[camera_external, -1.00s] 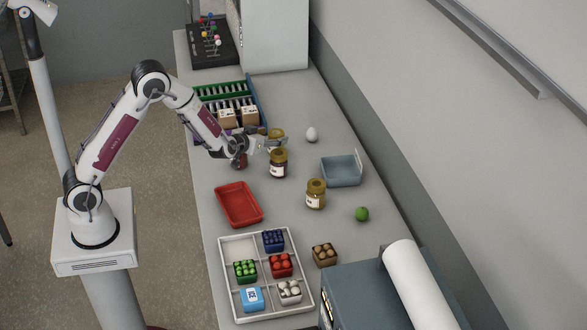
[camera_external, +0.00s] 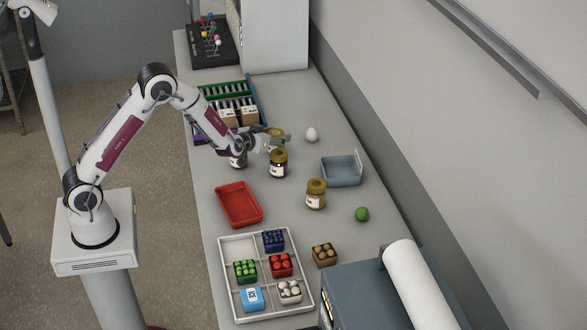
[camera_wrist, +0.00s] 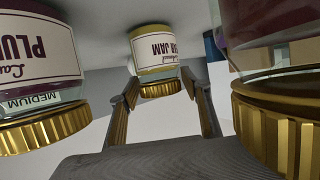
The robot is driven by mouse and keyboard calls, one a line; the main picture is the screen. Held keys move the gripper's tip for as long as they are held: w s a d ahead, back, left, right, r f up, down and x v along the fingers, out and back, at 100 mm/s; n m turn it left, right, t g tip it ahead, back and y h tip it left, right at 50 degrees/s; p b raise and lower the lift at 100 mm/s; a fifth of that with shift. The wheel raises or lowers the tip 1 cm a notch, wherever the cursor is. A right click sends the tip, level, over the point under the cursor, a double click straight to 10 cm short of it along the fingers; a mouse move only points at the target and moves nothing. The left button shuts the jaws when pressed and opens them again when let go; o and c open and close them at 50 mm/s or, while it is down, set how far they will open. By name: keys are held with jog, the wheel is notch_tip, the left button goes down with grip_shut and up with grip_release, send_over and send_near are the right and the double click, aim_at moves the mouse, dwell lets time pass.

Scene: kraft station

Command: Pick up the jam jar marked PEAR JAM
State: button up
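In the wrist view the jars appear upside down. A jar with a yellow-edged label (camera_wrist: 155,50) reading "...R JAM", its first letters unclear, and a gold lid is straight ahead between my fingers' line. In the external view it seems to be the jar (camera_external: 275,132) partly hidden behind my gripper. My gripper (camera_wrist: 163,100) is open and empty, with the jar beyond or just at its fingertips; contact cannot be told. It also shows in the external view (camera_external: 283,142).
A jar labelled "PLU..." (camera_wrist: 40,50) is close on the left in the wrist view, and a dark jar (camera_wrist: 270,70) on the right. A dark jar (camera_external: 278,163) stands near my gripper. Another jar (camera_external: 316,195), a red tray (camera_external: 239,204) and a grey bin (camera_external: 342,172) lie nearer the front.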

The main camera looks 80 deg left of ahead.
jog(key=c, duration=0.9)
jog(key=shift+r, duration=0.15)
jog(key=shift+r, duration=4.9)
